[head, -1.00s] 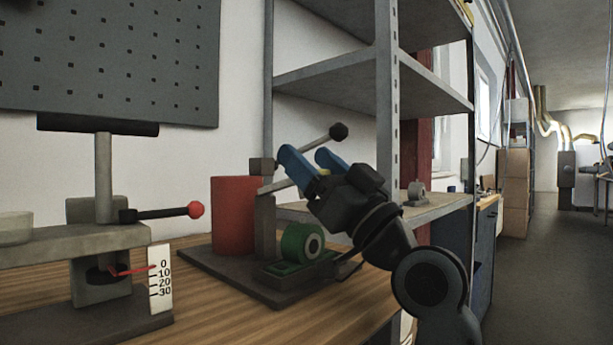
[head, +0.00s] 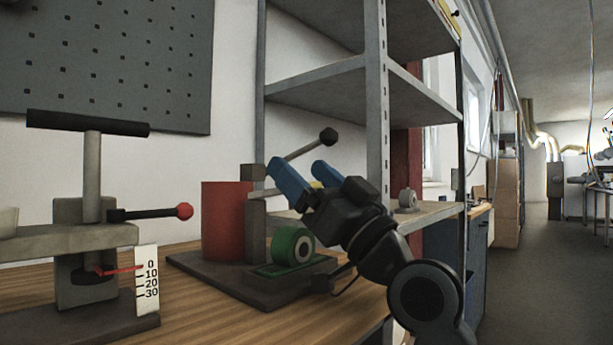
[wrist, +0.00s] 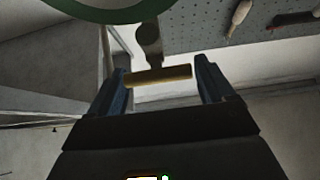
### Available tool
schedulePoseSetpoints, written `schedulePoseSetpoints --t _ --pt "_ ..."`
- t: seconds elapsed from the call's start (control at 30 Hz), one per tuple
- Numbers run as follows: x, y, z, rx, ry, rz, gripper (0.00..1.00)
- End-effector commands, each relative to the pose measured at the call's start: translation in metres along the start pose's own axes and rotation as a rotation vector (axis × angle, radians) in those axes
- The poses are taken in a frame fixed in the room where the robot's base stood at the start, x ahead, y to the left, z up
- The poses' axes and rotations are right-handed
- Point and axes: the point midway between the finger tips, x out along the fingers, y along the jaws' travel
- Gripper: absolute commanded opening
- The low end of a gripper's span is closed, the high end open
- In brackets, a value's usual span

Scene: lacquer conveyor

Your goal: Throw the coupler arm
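My gripper (head: 296,178) has two blue fingers set wide apart, over the bench by the red cylinder. The wrist view shows a yellow-brown bar (wrist: 158,76) on a dark stem (wrist: 150,40), spanning most of the gap between the fingers. I cannot tell whether they touch it. A bit of yellow also shows between the fingers in the head view (head: 316,185). A grey lever with a black ball knob (head: 328,136) slopes up behind the gripper from a post (head: 255,225). Nothing labels the coupler arm, and part of this mechanism is hidden behind the fingers.
The red cylinder (head: 222,222) and a green wheel (head: 293,248) stand on a dark base plate (head: 205,270). At left are a press with a black crossbar (head: 88,123), a red-knobbed lever (head: 183,211) and a scale (head: 149,280). A shelf upright (head: 376,110) stands close behind my arm.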

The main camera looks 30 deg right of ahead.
Motion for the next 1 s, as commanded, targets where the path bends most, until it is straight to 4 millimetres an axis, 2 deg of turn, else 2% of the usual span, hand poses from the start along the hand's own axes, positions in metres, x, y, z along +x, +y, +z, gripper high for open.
schedulePoseSetpoints --t 0.3,0.43,0.63,0.7,1.0 --pt "0.001 0.0 0.0 0.001 -0.001 -0.001 0.89" --pt "0.007 -0.001 -0.008 0.0 0.0 -0.001 0.89" --pt "0.03 -0.001 -0.041 -0.002 0.003 -0.002 0.89" --pt "0.021 0.012 -0.051 -0.004 0.002 0.004 0.89" --pt "0.006 0.047 -0.104 -0.004 0.0 0.002 0.89"
